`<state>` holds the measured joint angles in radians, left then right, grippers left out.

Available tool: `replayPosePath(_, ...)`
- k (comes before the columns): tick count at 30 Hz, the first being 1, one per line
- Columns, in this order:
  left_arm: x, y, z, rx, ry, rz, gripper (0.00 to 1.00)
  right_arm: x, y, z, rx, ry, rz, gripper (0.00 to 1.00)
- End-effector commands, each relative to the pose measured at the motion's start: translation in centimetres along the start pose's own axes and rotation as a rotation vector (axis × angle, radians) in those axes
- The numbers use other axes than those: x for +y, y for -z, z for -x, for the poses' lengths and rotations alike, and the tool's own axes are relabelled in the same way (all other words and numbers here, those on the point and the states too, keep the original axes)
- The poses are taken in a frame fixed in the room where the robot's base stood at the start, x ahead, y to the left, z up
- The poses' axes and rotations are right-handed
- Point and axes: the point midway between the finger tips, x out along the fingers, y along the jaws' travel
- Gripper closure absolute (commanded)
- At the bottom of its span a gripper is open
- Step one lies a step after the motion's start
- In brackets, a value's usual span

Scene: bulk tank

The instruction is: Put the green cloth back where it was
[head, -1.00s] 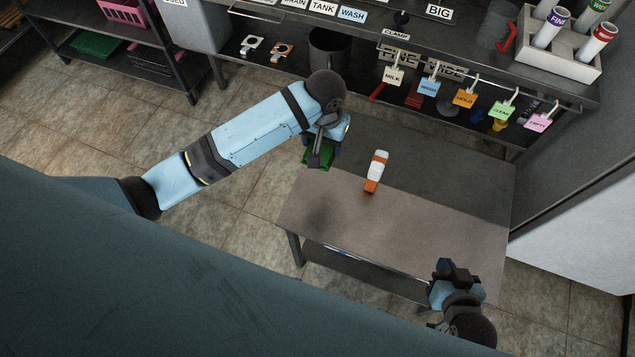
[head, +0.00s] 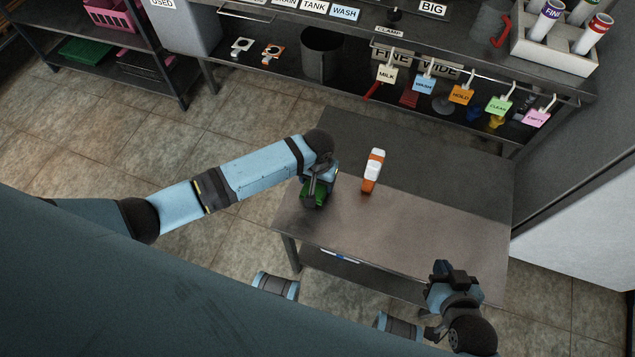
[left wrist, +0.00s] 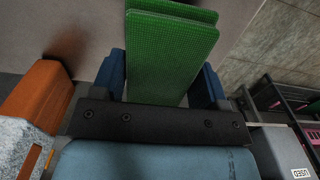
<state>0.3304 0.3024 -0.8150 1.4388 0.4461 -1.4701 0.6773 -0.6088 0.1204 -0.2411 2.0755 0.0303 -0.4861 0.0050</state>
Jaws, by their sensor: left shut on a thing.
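The green cloth (head: 308,199) is in my left gripper (head: 315,188), over the left part of the small metal table (head: 400,240). In the left wrist view the folded cloth (left wrist: 170,55) lies between the two blue fingers (left wrist: 162,85) and sticks out beyond them. I cannot tell whether it touches the tabletop. My right gripper (head: 440,270) is at the table's front right corner, away from the cloth; its jaw gap is not clear.
Behind is a bench with hanging coloured tags (head: 461,95) and a dark bucket (head: 322,55). A shelf with a pink crate (head: 118,15) is at the back left. The table's front is clear.

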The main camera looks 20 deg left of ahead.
Motion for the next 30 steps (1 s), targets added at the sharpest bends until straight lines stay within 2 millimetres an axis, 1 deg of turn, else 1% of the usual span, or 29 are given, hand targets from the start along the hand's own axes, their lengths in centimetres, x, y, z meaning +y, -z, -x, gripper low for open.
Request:
replayPosePath(1,0.0,0.0,-1.0,-0.001,0.000,0.001,0.55,0.1,-0.2,-0.2,0.001,-0.001,0.002,1.00)
replayPosePath(3,0.0,0.0,-1.6,0.000,0.000,0.000,0.55,0.1,-0.2,-0.2,0.003,-0.001,0.004,1.00)
replayPosePath(14,0.0,0.0,-1.9,0.000,0.000,0.001,0.55,0.2,0.3,0.1,0.010,-0.002,0.009,1.00)
replayPosePath(15,0.0,0.0,-1.9,0.001,0.000,0.001,0.28,0.2,0.3,0.1,0.010,-0.002,0.009,1.00)
replayPosePath(18,0.0,0.0,-1.9,0.001,0.000,0.000,0.07,0.2,0.3,0.1,0.009,-0.002,0.008,1.00)
replayPosePath(26,0.0,0.0,-1.9,0.001,0.000,0.000,0.07,0.3,-0.1,-0.1,0.002,-0.002,0.008,1.00)
replayPosePath(28,0.0,0.0,-1.6,0.002,0.000,-0.001,0.07,0.3,-0.2,-0.1,0.002,-0.002,0.008,1.00)
replayPosePath(30,0.0,0.0,-0.7,0.001,-0.001,-0.001,0.07,0.2,0.1,0.0,0.002,-0.002,0.007,1.00)
